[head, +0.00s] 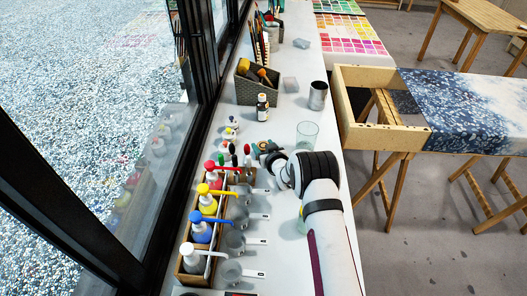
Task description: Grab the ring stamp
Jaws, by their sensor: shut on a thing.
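Pump bottles (201,228) in a wooden tray line the window side, with clear measuring cups (235,241) beside them. A glass (307,135), a metal tin (318,96), a dark bottle (262,107) and a woven basket (259,87) stand beyond my gripper.

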